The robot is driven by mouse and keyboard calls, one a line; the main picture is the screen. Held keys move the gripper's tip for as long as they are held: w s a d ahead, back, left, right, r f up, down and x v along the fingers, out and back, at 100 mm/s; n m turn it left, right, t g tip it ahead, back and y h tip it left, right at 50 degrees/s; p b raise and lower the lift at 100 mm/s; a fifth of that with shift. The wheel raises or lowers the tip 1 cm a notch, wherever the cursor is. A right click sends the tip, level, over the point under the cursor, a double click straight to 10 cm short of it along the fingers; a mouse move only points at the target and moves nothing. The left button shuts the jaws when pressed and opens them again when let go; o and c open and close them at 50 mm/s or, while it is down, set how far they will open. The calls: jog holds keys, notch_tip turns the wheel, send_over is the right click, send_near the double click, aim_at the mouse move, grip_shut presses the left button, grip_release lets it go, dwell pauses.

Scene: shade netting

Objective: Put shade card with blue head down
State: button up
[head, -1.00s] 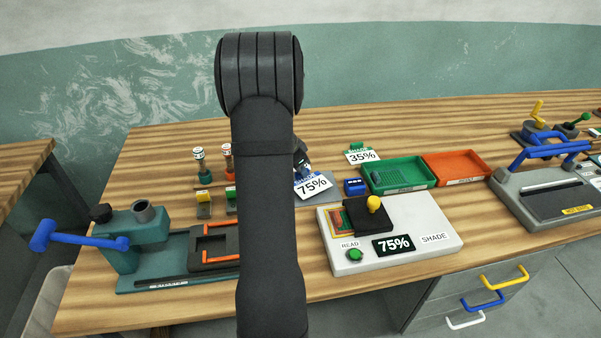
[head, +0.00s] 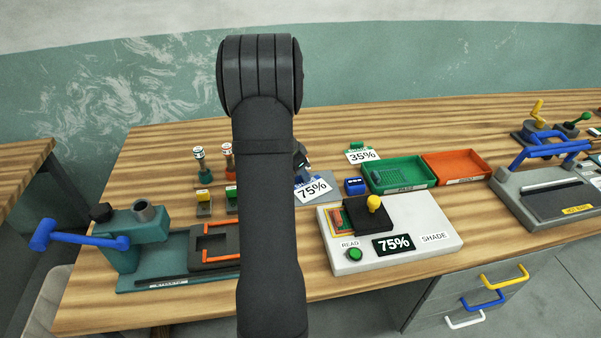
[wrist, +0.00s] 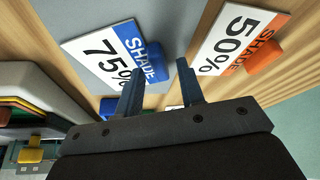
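The shade card with the blue head (wrist: 100,58) reads 75%. In the wrist view it lies on a grey surface, its blue head (wrist: 153,66) at the fingertips. In the head view the card (head: 313,189) appears flat on the grey mat, partly behind my arm. My gripper (wrist: 160,68) has its two fingers apart, at either side of the blue head. I see no firm contact between fingers and head. In the head view my gripper (head: 302,158) is mostly hidden by my arm.
A 50% card with an orange head (wrist: 232,40) lies close on the right in the wrist view. A 35% card with a green head (head: 362,156) lies farther back. A white reader (head: 420,220) displays 75%. Green (head: 420,180) and orange (head: 482,169) trays stand behind it.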

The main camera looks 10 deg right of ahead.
jog(key=v, duration=1.1)
jog(key=shift+r, duration=0.35)
jog(key=shift+a, duration=0.15)
jog(key=x, duration=1.2)
jog(key=shift+s+f, duration=0.1)
jog(key=shift+f, duration=0.25)
notch_tip(320, 180, up, 3)
jog(key=shift+r, duration=0.75)
